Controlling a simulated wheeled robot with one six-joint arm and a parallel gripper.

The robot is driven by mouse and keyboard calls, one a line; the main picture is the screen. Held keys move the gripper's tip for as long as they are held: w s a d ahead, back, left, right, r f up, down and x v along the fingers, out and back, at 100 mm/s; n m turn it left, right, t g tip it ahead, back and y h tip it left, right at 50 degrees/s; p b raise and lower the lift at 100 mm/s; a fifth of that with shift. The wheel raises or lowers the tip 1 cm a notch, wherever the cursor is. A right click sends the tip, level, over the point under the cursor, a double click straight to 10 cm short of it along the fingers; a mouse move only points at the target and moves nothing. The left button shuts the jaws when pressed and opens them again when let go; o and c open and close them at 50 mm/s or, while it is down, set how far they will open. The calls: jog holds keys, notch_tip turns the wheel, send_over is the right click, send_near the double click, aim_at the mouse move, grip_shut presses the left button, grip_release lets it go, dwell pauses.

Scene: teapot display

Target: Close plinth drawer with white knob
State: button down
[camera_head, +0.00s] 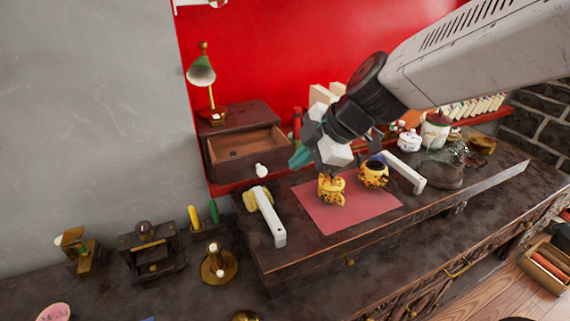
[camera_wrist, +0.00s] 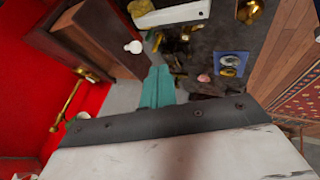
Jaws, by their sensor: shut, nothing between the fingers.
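The dark wooden plinth (camera_head: 222,117) stands at the back left of the raised shelf. Its drawer (camera_head: 245,143) is pulled out, with the bare wooden inside showing. The white knob (camera_head: 261,170) sticks out from the drawer's front. In the wrist view the drawer (camera_wrist: 97,33) is at the upper left, and the knob (camera_wrist: 133,46) shows just above and left of my fingertips. My gripper (camera_head: 297,160) has teal fingers, shut and empty, to the right of the knob and apart from it. The closed fingers (camera_wrist: 157,76) also show in the wrist view.
A green-shaded brass lamp (camera_head: 202,72) stands on the plinth. A white bar handle (camera_head: 269,216) lies in front of the drawer. Two yellow patterned pots, one on the left (camera_head: 331,189) and one on the right (camera_head: 374,173), stand on a pink mat (camera_head: 335,222) below my gripper.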

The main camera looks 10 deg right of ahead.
jog(key=w+a+f, duration=0.5)
jog(key=w+f, duration=0.2)
jog(key=shift+a+f, duration=0.15)
jog(key=shift+a, duration=0.1)
